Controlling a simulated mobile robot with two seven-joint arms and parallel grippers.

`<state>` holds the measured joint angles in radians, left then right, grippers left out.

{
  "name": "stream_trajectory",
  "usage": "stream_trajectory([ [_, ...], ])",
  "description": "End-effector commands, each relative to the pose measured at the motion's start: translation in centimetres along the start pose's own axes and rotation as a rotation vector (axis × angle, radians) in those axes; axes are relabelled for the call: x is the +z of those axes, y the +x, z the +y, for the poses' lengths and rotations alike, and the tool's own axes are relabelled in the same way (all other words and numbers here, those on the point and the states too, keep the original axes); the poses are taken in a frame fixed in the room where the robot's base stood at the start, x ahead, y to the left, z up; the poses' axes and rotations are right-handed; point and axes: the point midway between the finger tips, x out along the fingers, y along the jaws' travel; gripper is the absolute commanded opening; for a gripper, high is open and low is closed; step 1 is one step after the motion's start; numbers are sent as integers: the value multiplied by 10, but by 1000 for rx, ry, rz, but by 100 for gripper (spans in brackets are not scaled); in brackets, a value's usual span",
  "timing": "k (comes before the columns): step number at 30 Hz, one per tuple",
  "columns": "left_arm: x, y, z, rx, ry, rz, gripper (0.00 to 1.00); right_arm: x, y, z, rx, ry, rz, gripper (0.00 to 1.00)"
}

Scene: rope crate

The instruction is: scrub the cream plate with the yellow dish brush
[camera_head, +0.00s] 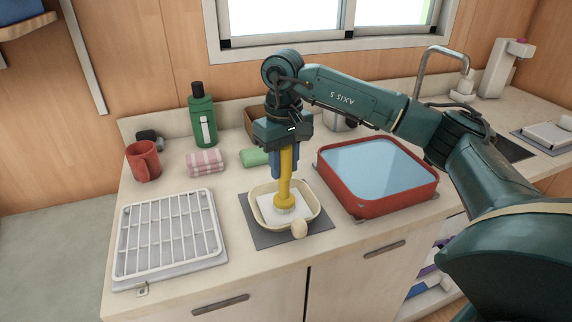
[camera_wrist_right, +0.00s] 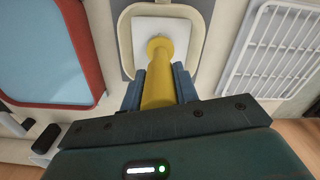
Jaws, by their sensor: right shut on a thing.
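The cream plate (camera_head: 313,212), a squarish dish with raised sides, lies on a dark grey mat (camera_head: 262,240) near the counter's front edge. The yellow dish brush (camera_head: 285,180) stands upright, head down, over that white square. I cannot tell whether the bristles touch it. My right gripper (camera_head: 287,168) is shut on the brush handle, above the plate. In the right wrist view the brush (camera_wrist_right: 160,75) runs between the blue fingers toward the plate (camera_wrist_right: 125,45). My left gripper is not in view.
A red-rimmed basin (camera_head: 372,209) with a pale blue surface stands right of the plate. A white drying rack (camera_head: 120,240) is to the left. Behind are a red mug (camera_head: 144,160), a striped cloth (camera_head: 205,162), a green bottle (camera_head: 202,118) and a green sponge (camera_head: 254,157).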

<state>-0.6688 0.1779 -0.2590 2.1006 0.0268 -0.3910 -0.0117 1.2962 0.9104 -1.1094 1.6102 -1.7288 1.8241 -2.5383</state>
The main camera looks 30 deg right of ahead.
Motion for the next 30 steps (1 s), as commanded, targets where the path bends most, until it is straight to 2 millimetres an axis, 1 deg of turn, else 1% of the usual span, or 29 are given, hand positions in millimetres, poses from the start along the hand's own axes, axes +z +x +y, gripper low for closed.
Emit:
stream_trajectory([
  [6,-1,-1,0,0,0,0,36,-11,-1,2,-1,0,2,7],
  [11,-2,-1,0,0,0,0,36,-16,-1,4,-1,-1,2,7],
  [30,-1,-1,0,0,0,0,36,-17,0,4,-1,0,3,7],
])
